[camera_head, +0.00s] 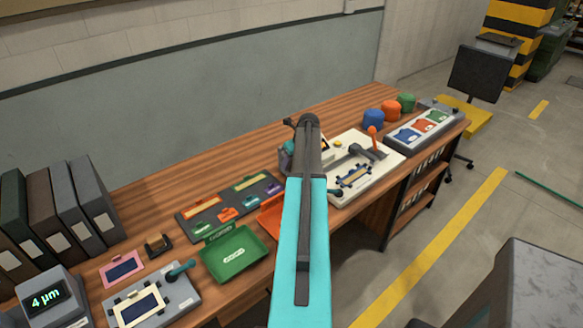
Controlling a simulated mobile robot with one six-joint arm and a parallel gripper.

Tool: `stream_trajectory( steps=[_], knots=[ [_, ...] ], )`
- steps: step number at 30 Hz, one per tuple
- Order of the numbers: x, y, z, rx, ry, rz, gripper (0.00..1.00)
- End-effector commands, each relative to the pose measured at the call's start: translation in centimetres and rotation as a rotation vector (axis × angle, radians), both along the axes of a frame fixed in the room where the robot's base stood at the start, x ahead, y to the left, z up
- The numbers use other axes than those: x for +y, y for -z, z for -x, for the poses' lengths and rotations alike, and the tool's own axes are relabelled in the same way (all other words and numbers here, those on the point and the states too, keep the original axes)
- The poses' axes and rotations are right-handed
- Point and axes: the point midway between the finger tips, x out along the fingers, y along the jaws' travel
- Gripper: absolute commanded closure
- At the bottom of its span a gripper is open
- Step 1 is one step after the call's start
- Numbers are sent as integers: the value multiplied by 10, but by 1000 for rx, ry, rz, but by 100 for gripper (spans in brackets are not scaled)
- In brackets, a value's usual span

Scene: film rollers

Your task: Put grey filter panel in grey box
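I cannot pick out a grey filter panel or a grey box for certain. A pale framed panel (139,306) lies on a grey fixture (178,296) with a teal lever, at the front left of the bench. A pink-framed panel (122,267) lies flat behind it. A green tray (234,254) stands open to the right, and an orange tray (271,219) is partly hidden by my arm. My teal and dark arm reaches up the middle of the view over the bench. My gripper's fingers do not show, and the bench directly behind the arm is hidden.
A dark rack (205,226) holds small coloured pieces. Right of my arm are a white lever machine (384,166), three coloured caps (390,107) and a swatch box (421,131). Binders (75,203) and a display unit (52,301) stand left. The bench's back strip is mostly clear.

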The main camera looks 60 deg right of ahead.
Motion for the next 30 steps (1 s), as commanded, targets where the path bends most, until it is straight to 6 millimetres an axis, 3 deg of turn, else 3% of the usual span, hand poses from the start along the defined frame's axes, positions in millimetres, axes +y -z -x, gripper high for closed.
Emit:
stream_trajectory(
  steps=[18, 20, 25, 30],
  knots=[
    [0, 3, 0, 0, 0, 0, 62],
    [0, 3, 0, 0, 0, 0, 69],
    [0, 3, 0, 0, 0, 0, 98],
    [0, 3, 0, 0, 0, 0, 100]
  ],
)
